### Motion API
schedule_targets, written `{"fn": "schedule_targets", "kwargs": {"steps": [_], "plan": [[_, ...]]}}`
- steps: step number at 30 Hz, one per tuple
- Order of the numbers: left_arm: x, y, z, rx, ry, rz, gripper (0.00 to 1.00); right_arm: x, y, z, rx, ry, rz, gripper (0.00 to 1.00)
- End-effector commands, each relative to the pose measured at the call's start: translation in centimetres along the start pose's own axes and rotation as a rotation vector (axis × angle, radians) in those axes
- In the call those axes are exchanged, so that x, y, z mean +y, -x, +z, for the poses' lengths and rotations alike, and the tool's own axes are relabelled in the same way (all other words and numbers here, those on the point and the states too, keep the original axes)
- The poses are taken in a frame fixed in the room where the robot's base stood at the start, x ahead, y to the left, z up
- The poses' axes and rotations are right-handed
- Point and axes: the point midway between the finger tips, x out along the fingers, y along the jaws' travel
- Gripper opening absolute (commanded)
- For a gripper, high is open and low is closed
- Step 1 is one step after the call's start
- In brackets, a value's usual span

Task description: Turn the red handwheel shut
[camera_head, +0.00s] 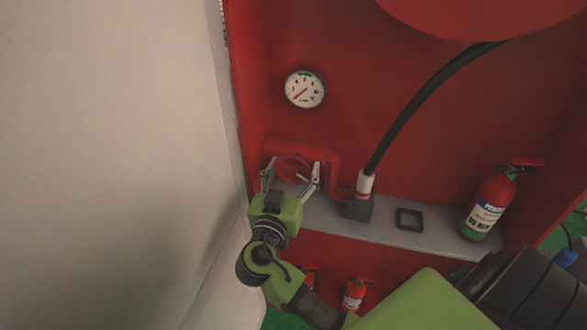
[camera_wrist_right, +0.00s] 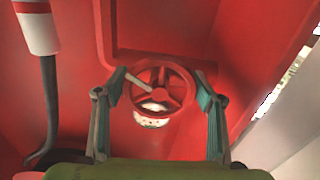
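The red handwheel (camera_head: 291,160) sits on a red pipe low at the left of the red cabinet, above a grey ledge. In the right wrist view the handwheel (camera_wrist_right: 163,92) faces the camera, with its spokes and a light handle knob showing. My right gripper (camera_head: 292,172) is open. Its two fingers stand apart on either side of the wheel, and it also shows in the right wrist view (camera_wrist_right: 157,98). Gaps show between the fingers and the rim in the wrist view, so I see no clear contact. My left gripper is not in view.
A white gauge (camera_head: 305,89) is on the back wall. A black hose (camera_head: 415,100) rises right of the wheel. A black square frame (camera_head: 409,219) and a fire extinguisher (camera_head: 488,204) stand on the ledge (camera_head: 330,215). A pale panel (camera_head: 110,150) closes the left side.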

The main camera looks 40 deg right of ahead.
Motion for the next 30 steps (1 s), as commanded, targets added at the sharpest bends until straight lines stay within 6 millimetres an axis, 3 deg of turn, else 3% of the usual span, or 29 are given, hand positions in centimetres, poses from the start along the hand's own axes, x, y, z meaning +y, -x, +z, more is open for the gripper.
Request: {"fn": "schedule_targets", "kwargs": {"steps": [14,30], "plan": [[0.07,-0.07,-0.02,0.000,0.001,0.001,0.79,0.09,0.01,0.08,-0.002,0.054,0.002,0.41],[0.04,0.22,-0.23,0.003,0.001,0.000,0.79,0.35,0.01,-0.08,-0.002,0.489,0.002,0.41]]}}
